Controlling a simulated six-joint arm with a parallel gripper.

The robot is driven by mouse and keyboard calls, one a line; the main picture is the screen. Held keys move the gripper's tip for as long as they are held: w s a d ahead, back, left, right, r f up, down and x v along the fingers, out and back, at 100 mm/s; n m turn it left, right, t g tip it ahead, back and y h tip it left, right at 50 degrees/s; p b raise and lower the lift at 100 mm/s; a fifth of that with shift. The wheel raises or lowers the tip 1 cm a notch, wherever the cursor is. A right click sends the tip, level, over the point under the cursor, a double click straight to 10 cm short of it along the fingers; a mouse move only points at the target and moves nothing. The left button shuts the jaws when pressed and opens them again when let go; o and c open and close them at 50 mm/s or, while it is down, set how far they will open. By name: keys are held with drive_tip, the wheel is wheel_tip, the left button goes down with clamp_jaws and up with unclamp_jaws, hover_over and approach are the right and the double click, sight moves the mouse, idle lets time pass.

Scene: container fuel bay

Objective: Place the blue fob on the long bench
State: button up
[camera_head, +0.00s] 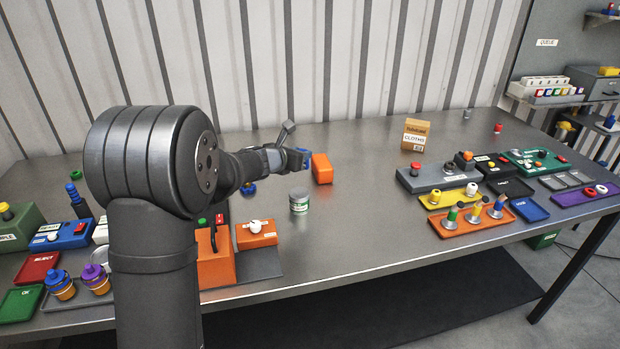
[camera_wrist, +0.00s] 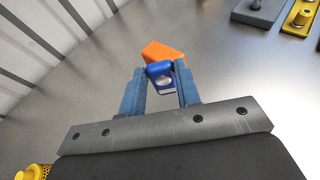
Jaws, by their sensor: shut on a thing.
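My gripper (camera_wrist: 161,90) is shut on the blue fob (camera_wrist: 158,70), which has a pale round face and sits between the two blue fingers in the wrist view. In the head view my gripper (camera_head: 303,157) is above the long bench (camera_head: 350,230), with the fob hardly distinguishable from the blue fingertips. The bench is a long grey metal top along the ribbed wall. An orange block (camera_head: 322,168) lies on the bench just beyond the fingertips. It also shows behind the fob in the wrist view (camera_wrist: 158,50). Whether the fob touches the bench cannot be told.
A small grey tin (camera_head: 299,201) stands near the gripper. A cloths box (camera_head: 415,134) stands farther back. Coloured trays and fixtures crowd the right end, such as a yellow tray (camera_head: 449,197). More fixtures and an orange box (camera_head: 216,258) fill the left.

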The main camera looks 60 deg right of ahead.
drive_tip(key=shift+w+d+f, duration=0.2)
drive_tip(key=shift+w+f, duration=2.5)
drive_tip(key=shift+f, duration=0.1)
drive_tip(key=shift+w+d+f, duration=0.2)
drive_tip(key=shift+w+f, duration=2.45)
drive_tip(key=shift+f, duration=0.1)
drive_tip(key=shift+f, duration=0.1)
drive_tip(key=o, duration=0.5)
drive_tip(key=shift+f, duration=0.1)
drive_tip(key=o, duration=0.5)
drive_tip(key=shift+c, duration=0.2)
drive_tip(key=shift+a+r, duration=0.2)
drive_tip(key=shift+r, duration=0.05)
drive_tip(key=v, duration=1.1)
drive_tip(key=shift+a, duration=0.35)
